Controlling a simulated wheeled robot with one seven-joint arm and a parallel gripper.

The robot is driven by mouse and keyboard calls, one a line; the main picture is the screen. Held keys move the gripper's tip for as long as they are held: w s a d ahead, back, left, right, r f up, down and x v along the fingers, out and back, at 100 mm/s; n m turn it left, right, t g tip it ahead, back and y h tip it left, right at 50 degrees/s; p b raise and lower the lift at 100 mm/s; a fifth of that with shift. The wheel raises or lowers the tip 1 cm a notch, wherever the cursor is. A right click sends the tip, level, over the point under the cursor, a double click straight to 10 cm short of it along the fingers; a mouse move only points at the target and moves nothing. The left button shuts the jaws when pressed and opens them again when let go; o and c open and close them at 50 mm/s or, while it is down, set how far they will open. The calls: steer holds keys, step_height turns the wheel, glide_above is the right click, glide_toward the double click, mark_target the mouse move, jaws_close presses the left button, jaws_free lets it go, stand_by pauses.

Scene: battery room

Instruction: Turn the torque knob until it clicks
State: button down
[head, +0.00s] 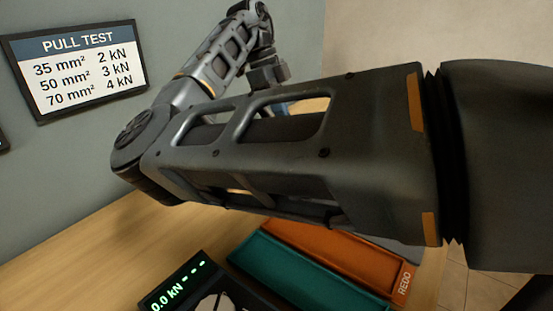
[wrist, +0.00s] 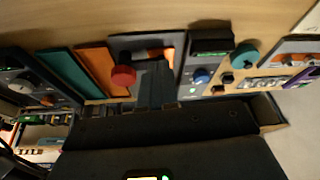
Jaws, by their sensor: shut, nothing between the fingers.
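I cannot tell which knob is the torque knob, as no label is readable. In the wrist view a red knob (wrist: 123,75) sits on a grey unit, left of my gripper (wrist: 156,68). A teal knob (wrist: 243,55) is farther right. My gripper is shut and empty, apart from the knobs as far as I can see. In the head view my gripper (head: 268,72) shows small behind my arm, which hides most of the bench.
A teal tray (head: 300,275) and an orange tray (head: 345,258) marked REDO lie side by side on the wooden bench (head: 90,255). A tester (head: 180,285) reading 0.0 kN stands left of them. A PULL TEST sign (head: 78,70) hangs on the wall.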

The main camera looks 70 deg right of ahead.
steer(key=shift+m, duration=0.4)
steer(key=x, duration=0.9)
steer(key=shift+a+f+b, duration=0.3)
steer(key=shift+a, duration=0.05)
steer(key=s, duration=0.3)
steer(key=shift+a+f, duration=0.2)
steer(key=shift+f, duration=0.1)
steer(key=shift+s+a+p, duration=0.1)
steer(key=shift+s+p, duration=0.2)
steer(key=shift+s, duration=0.3)
